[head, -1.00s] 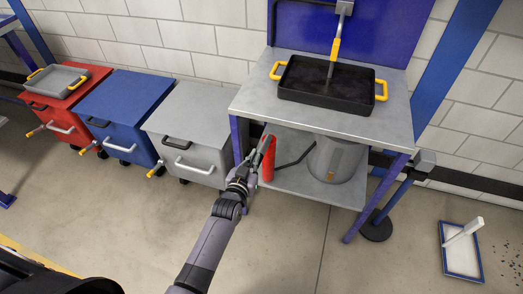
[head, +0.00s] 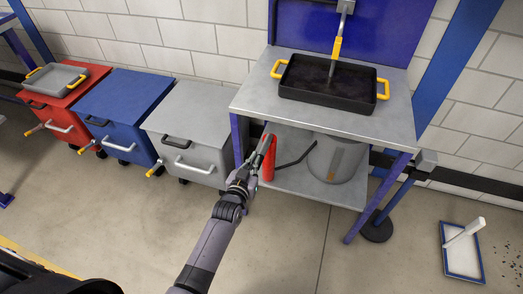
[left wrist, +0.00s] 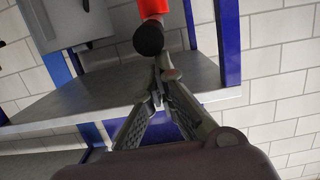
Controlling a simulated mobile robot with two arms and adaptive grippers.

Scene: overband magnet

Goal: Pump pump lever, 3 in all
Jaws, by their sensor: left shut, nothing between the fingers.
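The pump lever has a red grip (head: 268,160) and a dark bent arm (head: 293,161) that runs to a grey drum (head: 350,163) on the lower shelf of the workbench. My left gripper (head: 265,147) is at the red grip in the head view, its fingers overlapping it. In the left wrist view the shut fingertips (left wrist: 164,62) are close to the black end (left wrist: 149,39) of the red grip, with nothing between them. Whether they touch it I cannot tell. My right gripper is not in view.
A black tray (head: 288,90) with yellow handles sits on the workbench top (head: 380,130). Grey, blue and red cabinets (head: 118,105) stand to the left. A post (head: 376,228) with a round base and a blue-rimmed tray (head: 463,272) are at the right. The floor in front is clear.

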